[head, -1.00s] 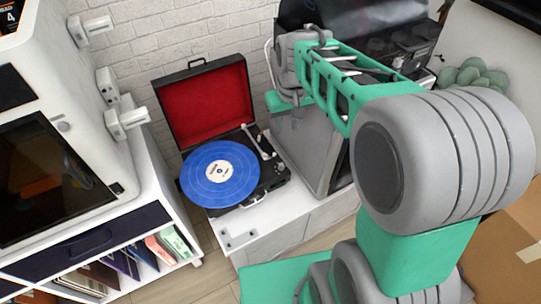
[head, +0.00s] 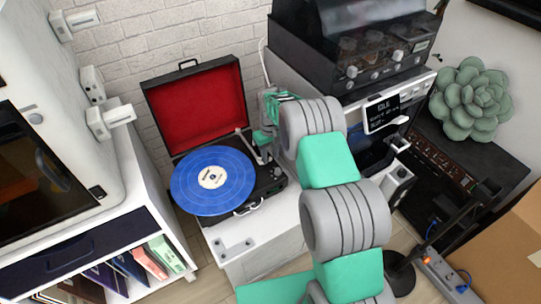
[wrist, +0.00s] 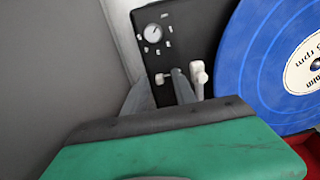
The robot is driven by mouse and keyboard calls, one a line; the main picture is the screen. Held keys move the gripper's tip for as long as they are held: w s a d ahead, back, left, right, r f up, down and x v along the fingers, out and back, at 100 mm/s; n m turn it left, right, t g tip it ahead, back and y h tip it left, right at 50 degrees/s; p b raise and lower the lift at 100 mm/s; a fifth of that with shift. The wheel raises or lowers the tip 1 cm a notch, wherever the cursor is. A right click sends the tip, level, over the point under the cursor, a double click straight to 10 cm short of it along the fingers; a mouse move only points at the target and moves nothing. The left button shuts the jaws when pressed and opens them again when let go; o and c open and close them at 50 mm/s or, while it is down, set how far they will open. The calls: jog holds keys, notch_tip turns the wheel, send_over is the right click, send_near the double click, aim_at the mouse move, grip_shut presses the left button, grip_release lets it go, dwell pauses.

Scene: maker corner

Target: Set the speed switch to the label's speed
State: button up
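The record player (head: 272,185) stands open on a white cabinet, with its red-lined lid raised. A blue record (head: 212,180) lies on it; in the wrist view the record (wrist: 270,60) shows a cream label (wrist: 306,65) with "rpm" on it, its number unreadable. The black control panel (wrist: 165,15) carries a round white dial and small light marks; I cannot tell which part is the speed switch or its setting. My gripper (wrist: 158,84) is above the panel, its two grey fingers apart and seemingly empty. In the head view its fingertips are hidden.
The white tonearm head (wrist: 198,75) is close beside the right finger. A machine with a small screen (head: 382,113) and a dark-lidded unit (head: 350,45) stand right of the player. A white enclosure (head: 75,90) is at left.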

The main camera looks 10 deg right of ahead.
jog(key=shift+c, duration=0.3)
grip_shut()
dwell(1.1)
